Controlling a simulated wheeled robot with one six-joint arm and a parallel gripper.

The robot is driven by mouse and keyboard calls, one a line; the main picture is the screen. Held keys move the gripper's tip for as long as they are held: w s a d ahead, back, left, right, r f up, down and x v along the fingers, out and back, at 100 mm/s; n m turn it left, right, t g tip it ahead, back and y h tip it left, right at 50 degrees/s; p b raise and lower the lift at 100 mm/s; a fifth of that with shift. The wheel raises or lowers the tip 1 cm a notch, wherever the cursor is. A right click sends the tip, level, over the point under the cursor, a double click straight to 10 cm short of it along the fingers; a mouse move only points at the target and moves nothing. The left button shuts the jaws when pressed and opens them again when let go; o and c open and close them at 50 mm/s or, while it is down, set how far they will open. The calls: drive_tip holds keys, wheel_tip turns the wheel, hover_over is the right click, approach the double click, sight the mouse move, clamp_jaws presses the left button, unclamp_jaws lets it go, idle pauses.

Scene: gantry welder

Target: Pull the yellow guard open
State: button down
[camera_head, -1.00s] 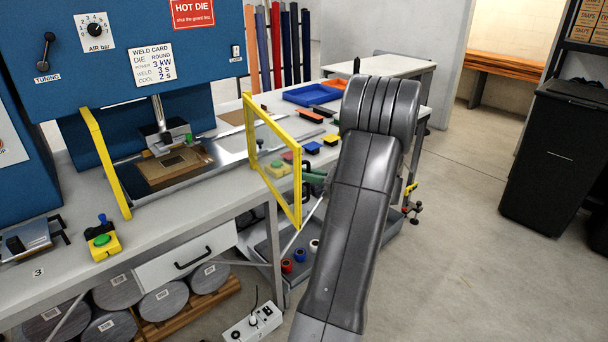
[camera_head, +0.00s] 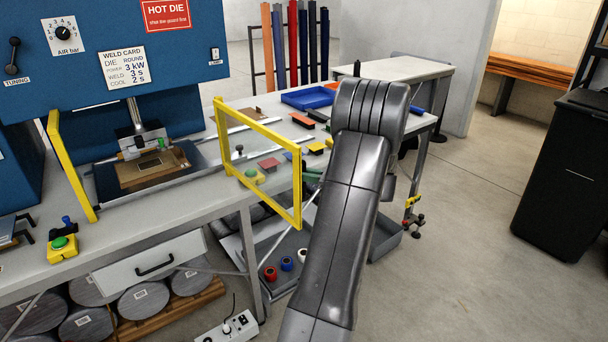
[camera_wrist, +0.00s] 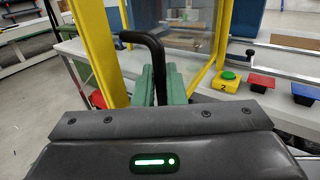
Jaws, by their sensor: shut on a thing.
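The yellow guard (camera_head: 258,172) is a yellow frame with a clear pane. It stands swung out from the welder, over the front edge of the bench, in the head view. Its near yellow post (camera_wrist: 96,45) and black handle (camera_wrist: 155,52) show in the wrist view. My gripper (camera_wrist: 160,84) has green fingers and is shut on the black handle. In the head view my arm hides most of the gripper; only a bit of green (camera_head: 312,173) shows beside the guard's outer edge. The blue welder (camera_head: 110,50) stands at the left, with the die area uncovered at its front.
A yellow box with a green button (camera_head: 62,246) sits at the bench's front left. Another green button box (camera_wrist: 230,79) and red and blue pads stand behind the guard. A grey tray with rolls (camera_head: 285,262) lies below the bench. Open floor (camera_head: 450,250) lies at the right.

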drive_tip(key=shift+r, duration=0.1)
drive_tip(key=c, duration=1.6)
unclamp_jaws()
drive_tip(key=shift+a, duration=0.15)
drive_tip(key=b+v, duration=0.3)
drive_tip(key=v, duration=1.1)
drive_tip(key=shift+w+a, duration=0.15)
drive_tip(key=p+x, duration=0.3)
drive_tip(key=x, duration=1)
drive_tip(key=shift+w+a, duration=0.1)
drive_tip(key=shift+a, duration=0.2)
